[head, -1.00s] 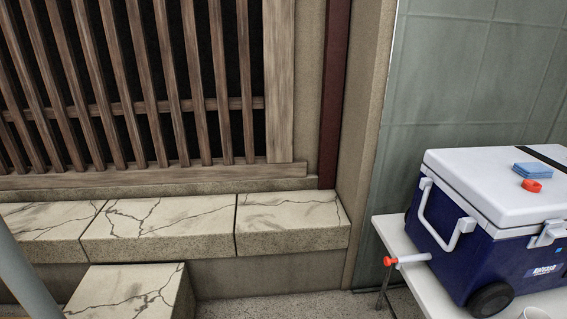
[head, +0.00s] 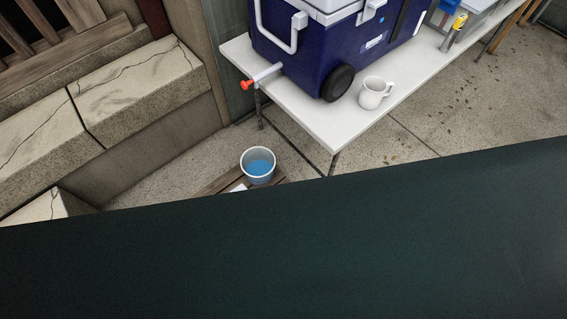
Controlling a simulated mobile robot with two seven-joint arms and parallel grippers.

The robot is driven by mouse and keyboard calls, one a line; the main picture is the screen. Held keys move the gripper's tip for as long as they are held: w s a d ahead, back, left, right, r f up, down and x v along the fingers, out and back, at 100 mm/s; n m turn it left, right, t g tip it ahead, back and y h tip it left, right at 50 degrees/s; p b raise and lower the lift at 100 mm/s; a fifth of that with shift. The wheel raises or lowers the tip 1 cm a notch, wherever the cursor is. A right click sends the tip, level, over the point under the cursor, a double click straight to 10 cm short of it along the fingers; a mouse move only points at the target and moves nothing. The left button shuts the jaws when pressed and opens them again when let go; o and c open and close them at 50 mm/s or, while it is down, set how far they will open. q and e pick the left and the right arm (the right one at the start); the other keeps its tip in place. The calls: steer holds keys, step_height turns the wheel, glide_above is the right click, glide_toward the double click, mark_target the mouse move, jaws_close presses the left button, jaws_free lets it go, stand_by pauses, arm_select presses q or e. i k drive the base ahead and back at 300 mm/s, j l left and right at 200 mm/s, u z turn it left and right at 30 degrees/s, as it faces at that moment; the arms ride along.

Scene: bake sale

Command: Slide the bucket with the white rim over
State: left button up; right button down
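A small bucket (head: 258,166) with a pale rim and a blue inside stands upright on a low wooden slatted stand (head: 222,184). It is on the ground below the left end of the white table, in the middle of the head view. A small white item (head: 238,187) lies on the slats beside it. The front of the stand is hidden behind a large dark green surface. Neither of my grippers is in view.
The dark green surface (head: 300,245) fills the lower part of the view. A white table (head: 318,128) holds a blue cooler (head: 310,50) with a red-tipped spigot (head: 262,77) and a white mug (head: 374,93). Cracked stone ledges (head: 140,85) run along the left. Paved floor (head: 440,120) is open at right.

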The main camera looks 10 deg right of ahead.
mark_target(258, 163)
steer(key=i+l, duration=0.15)
steer(key=l, duration=0.2)
steer(key=i+l, duration=0.2)
steer(key=l, duration=0.15)
steer(key=i+l, duration=0.15)
steer(key=l, duration=0.2)
steer(key=i+l, duration=0.2)
steer(key=l, duration=0.2)
steer(key=i+l, duration=0.15)
steer(key=l, duration=0.2)
steer(key=i+l, duration=0.2)
steer(key=l, duration=0.15)
